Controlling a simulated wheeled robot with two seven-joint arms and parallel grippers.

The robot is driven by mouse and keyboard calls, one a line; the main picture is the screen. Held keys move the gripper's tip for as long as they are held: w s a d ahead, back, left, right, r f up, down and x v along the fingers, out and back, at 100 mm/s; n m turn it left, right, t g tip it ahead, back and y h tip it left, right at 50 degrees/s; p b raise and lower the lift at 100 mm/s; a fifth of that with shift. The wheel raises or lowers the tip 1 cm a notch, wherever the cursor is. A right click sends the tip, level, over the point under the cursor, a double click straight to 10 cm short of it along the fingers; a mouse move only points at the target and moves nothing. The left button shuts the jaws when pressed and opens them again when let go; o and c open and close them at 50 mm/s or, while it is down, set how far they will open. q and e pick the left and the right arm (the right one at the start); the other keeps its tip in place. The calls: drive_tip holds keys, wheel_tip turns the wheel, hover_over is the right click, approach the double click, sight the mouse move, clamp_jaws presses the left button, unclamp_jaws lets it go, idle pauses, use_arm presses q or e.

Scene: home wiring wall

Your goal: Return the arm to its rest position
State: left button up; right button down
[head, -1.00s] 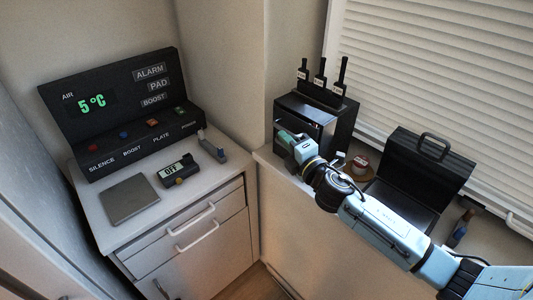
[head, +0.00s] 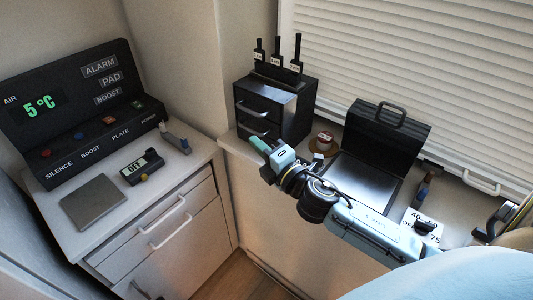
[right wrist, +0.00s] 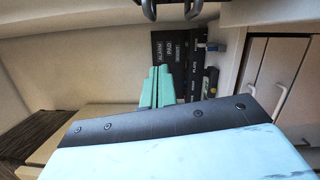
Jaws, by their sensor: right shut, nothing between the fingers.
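My right arm comes in from the lower right of the head view. Its gripper (head: 258,144) has teal fingers, which are shut and empty. It is in front of the wall shelf, below and beside the black drawer unit (head: 272,108), and seems apart from it. The right wrist view also shows the teal fingers (right wrist: 157,88) together, with nothing held. My left gripper is in neither view now.
An open black case (head: 367,178), a reel (head: 324,142) and a dial marked 40, OFF and 75 (head: 423,226) are on the shelf. A control panel (head: 75,110), grey pad (head: 93,202) and small meter (head: 141,167) stand on the left cabinet.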

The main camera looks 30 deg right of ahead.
drive_tip(key=shift+s+d, duration=0.15)
drive_tip(key=shift+s, duration=1.25)
